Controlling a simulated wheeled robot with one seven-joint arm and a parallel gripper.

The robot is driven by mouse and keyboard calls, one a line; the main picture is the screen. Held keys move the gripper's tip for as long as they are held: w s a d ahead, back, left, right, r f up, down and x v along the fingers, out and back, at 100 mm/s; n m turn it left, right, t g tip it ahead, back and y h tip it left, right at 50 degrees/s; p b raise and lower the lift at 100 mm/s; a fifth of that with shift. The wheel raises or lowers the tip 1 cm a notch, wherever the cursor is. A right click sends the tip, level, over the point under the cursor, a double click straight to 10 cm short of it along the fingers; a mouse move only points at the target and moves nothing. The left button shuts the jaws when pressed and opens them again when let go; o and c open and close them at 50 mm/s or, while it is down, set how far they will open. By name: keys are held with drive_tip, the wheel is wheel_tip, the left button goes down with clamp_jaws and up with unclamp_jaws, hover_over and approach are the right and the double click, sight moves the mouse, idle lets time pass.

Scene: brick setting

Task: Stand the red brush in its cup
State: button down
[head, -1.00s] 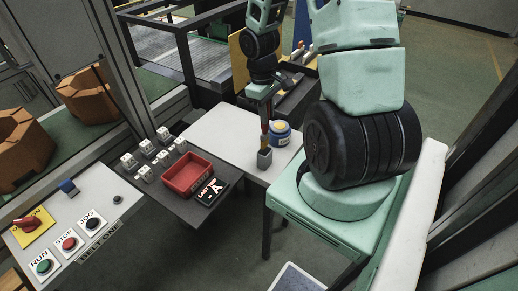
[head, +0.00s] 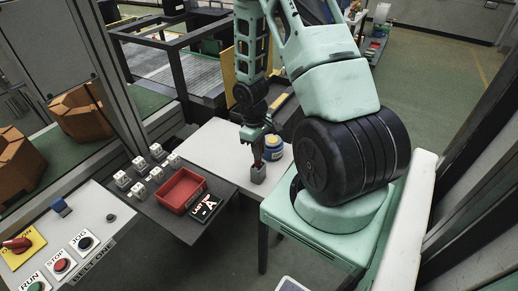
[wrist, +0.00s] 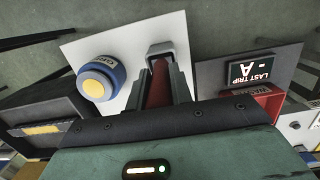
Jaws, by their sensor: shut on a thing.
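The red brush (head: 258,160) is held upright by my gripper (head: 256,146), with only a short red length showing in the head view. Directly below it, the small grey square cup (head: 258,174) stands near the front edge of the white table. In the wrist view the red brush (wrist: 159,84) runs between the two fingers of my gripper (wrist: 163,82) toward the grey cup (wrist: 162,47). The brush's lower end is at the cup's mouth. I cannot tell how far inside it is.
A red tray (head: 182,190) and a "LAST TRIP" sign (head: 205,208) sit on the dark table. The white tabletop (head: 212,142) left of the cup is bare.

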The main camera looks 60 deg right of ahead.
drive_tip(key=shift+f, duration=0.2)
drive_tip(key=c, duration=1.3)
unclamp_jaws()
drive_tip(key=shift+r, duration=0.1)
drive_tip(key=shift+o, duration=0.2)
